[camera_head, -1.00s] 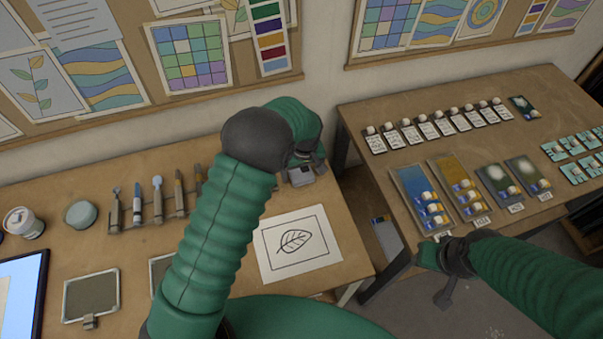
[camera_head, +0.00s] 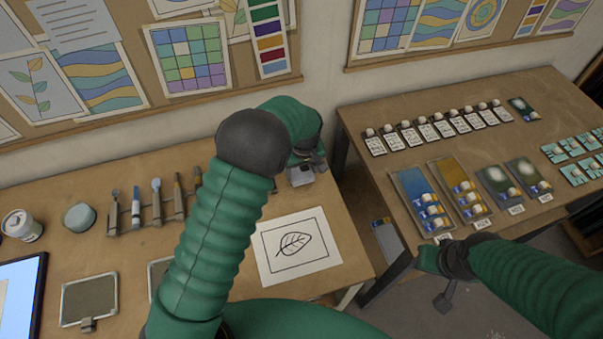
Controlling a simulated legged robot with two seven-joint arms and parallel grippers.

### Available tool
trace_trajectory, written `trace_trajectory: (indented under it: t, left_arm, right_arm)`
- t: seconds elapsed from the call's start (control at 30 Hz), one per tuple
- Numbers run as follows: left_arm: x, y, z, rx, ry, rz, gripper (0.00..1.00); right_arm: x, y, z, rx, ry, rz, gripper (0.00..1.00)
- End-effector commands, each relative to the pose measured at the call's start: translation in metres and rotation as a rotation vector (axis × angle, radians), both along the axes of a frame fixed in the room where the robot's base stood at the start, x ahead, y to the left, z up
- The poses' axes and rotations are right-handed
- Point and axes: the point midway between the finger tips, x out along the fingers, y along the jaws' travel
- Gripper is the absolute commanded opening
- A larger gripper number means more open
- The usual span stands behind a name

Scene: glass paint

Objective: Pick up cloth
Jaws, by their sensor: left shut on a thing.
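My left gripper (camera_head: 306,163) is at the back right of the left table, partly hidden behind my own green arm. It is shut on a small grey thing (camera_head: 300,177), which looks like the folded cloth. Its far side is hidden, and I cannot tell whether it touches the tabletop. My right gripper (camera_head: 444,297) hangs in front of the right table's near edge, over the floor. It is small and dark, and its fingers are too unclear to read.
A paper with a leaf drawing (camera_head: 296,246) lies on the left table (camera_head: 118,262) in front of the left gripper. The right table (camera_head: 440,165) holds paint trays (camera_head: 422,203) and rows of small cards.

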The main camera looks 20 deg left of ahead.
Motion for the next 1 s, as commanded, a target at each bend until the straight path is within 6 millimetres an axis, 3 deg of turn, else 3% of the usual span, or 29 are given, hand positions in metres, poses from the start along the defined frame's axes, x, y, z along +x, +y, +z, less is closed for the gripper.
trace_trajectory:
  t: [0.13, 0.7, 1.0]
  left_arm:
    - [0.001, 0.0, 0.02, 0.0, -0.005, 0.0, 0.17]
    - [-0.14, -0.033, 0.032, -0.001, 0.0, -0.002, 0.17]
    - [-0.156, -0.036, 0.034, 0.001, 0.001, 0.0, 0.17]
  right_arm:
    - [0.0, 0.0, -0.008, 0.0, 0.0, 0.0, 0.41]
    - [0.0, 0.0, -0.033, 0.0, 0.0, 0.0, 0.41]
    - [0.0, 0.0, -0.034, 0.0, 0.0, 0.0, 0.41]
